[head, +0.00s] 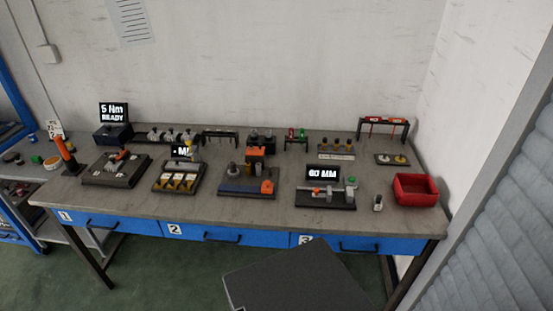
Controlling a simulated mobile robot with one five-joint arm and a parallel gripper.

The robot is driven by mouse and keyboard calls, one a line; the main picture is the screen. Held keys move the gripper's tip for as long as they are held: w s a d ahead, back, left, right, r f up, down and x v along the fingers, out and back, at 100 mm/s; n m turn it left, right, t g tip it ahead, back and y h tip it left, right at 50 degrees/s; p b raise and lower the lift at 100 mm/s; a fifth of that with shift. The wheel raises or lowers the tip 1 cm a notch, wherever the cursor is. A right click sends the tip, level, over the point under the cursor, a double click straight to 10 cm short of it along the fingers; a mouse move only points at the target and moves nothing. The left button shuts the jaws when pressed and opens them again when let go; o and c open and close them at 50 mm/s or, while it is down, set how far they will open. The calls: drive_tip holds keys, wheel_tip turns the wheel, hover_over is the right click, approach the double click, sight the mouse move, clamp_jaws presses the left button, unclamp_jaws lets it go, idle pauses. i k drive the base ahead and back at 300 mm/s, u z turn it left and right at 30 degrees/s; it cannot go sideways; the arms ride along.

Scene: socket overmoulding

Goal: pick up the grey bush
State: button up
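Other small grey cylinders stand on the fixture with the orange block (268,187) and on the fixture by the "60 MM" display (321,172). I cannot tell which of these is the bush. My gripper is not in view.
The grey workbench (235,211) has blue drawers (260,236) below its front edge. A red bin (415,188) stands at the right end. Several fixtures, displays and racks fill the middle and back. Bare tabletop shows along the front edge.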

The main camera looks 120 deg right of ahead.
sight(233, 167)
drive_tip(key=u, duration=0.05)
drive_tip(key=k, duration=1.4)
drive_tip(key=z, duration=0.75)
drive_tip(key=i, duration=1)
drive_tip(key=u, duration=0.05)
